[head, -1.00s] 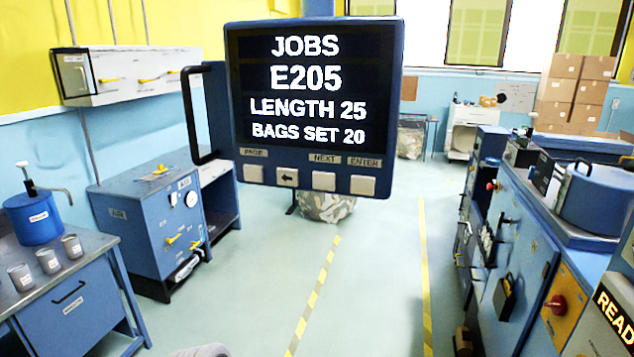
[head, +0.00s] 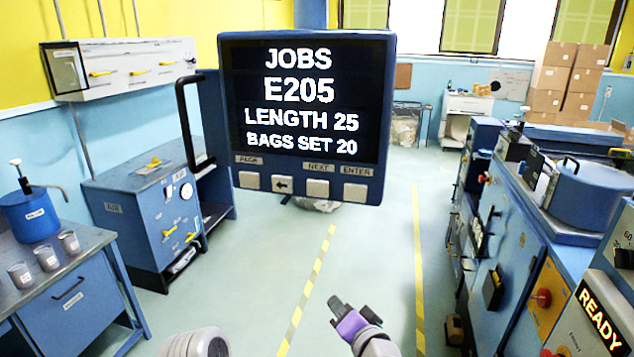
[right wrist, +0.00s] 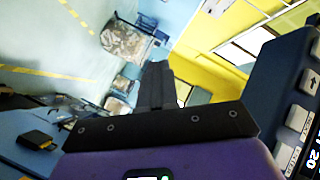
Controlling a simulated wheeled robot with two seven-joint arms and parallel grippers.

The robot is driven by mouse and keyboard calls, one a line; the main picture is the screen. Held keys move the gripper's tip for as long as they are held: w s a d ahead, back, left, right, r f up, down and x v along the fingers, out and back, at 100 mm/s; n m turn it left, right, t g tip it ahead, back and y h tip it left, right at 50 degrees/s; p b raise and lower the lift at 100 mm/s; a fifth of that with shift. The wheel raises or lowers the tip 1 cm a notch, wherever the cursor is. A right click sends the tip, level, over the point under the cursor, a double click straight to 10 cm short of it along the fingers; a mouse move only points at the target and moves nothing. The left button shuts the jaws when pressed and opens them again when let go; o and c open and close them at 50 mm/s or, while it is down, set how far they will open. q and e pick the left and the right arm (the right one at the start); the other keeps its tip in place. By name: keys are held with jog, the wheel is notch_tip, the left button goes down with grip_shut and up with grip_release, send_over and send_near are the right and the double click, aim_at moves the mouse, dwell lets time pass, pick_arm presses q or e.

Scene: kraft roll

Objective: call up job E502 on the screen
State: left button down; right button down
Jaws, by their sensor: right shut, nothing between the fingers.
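The job screen (head: 305,100) hangs in the upper middle of the head view. It reads JOBS, E205, LENGTH 25, BAGS SET 20. Below the text is a row of pale keys: the PAGE key (head: 250,180), an arrow key (head: 283,184), the NEXT key (head: 317,188) and the ENTER key (head: 355,193). My right gripper (head: 338,306) is low in the head view, below the keys and apart from them. Its fingers are shut and empty; they also show in the right wrist view (right wrist: 156,85), with the screen's keys at the right edge (right wrist: 299,120). My left gripper is not in view.
The screen has a dark handle (head: 187,120) on its left side. A blue machine (head: 510,250) with knobs and a READY display stands at right. A bench with cups (head: 70,241) and a blue cabinet (head: 150,225) stand at left. The floor between is clear.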

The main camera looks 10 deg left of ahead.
aim_at(318, 188)
jog(key=s+a+r+t+y, duration=0.1)
jog(key=s+r, duration=0.2)
jog(key=r, duration=0.5)
jog(key=s+a+r+t+y+p, duration=0.1)
jog(key=s+a+r+y, duration=0.1)
jog(key=r, duration=0.6)
jog(key=s+a+r+t+y, duration=0.1)
jog(key=s+a+r, duration=0.1)
jog(key=r, duration=0.6)
jog(key=shift+s, duration=0.9)
jog(key=shift+w+a, duration=0.1)
jog(key=shift+w, duration=0.05)
jog(key=w+p, duration=0.2)
jog(key=w, duration=0.6)
jog(key=shift+w, duration=0.3)
jog(key=shift+w, duration=0.45)
